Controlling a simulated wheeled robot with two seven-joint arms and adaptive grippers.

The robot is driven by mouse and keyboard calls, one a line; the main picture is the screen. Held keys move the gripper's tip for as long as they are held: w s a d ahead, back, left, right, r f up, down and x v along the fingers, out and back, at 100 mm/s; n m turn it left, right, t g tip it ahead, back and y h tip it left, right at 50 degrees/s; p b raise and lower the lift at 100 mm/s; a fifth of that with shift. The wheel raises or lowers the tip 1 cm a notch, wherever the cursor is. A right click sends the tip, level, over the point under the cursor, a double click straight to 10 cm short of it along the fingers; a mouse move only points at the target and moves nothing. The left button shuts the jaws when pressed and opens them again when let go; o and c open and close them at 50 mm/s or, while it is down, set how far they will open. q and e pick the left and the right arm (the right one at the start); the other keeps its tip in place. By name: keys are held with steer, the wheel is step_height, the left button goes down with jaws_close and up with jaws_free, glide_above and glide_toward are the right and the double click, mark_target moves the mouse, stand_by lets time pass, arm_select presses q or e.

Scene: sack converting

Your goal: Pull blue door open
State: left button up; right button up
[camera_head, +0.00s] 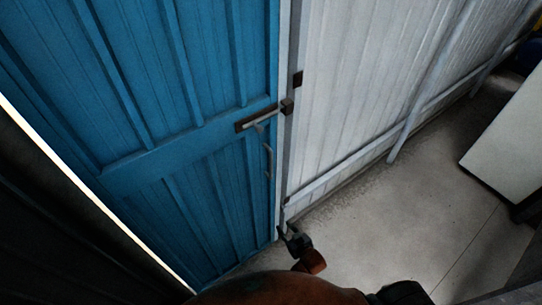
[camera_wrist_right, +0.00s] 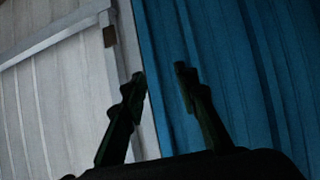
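The blue door (camera_head: 150,110) fills the left of the head view. It has a dark latch plate with a bolt (camera_head: 258,118) and a thin vertical pull handle (camera_head: 268,155) near its right edge. My right gripper (camera_head: 284,232) is low by that edge, below the handle. In the right wrist view the gripper (camera_wrist_right: 160,74) is open, with its two fingers apart and nothing seen between them. The blue door's edge (camera_wrist_right: 152,85) shows behind the gap; I cannot tell whether the fingers touch it. The handle is out of the wrist view. My left gripper is not in view.
A white panelled wall (camera_head: 350,80) with a sloping brace (camera_head: 425,85) stands right of the door. A pale box-like surface (camera_head: 510,140) is at the far right. Grey concrete floor (camera_head: 400,220) lies open between them. A dark panel (camera_head: 60,220) is at the lower left.

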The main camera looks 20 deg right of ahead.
steer(key=w+r+t, duration=0.2)
steer(key=w+r, duration=0.1)
steer(key=r, duration=0.6)
steer(key=w+r+t, duration=0.1)
steer(key=w+r, duration=0.2)
steer(key=r, duration=0.6)
steer(key=t+p, duration=0.2)
steer(key=t, duration=0.1)
glide_toward(272, 159)
steer(key=w, duration=1)
steer(key=shift+w+a+f, duration=0.25)
steer(key=shift+w+a, duration=0.05)
steer(key=shift+w, duration=0.1)
steer(key=shift+c, duration=0.7)
jaws_close()
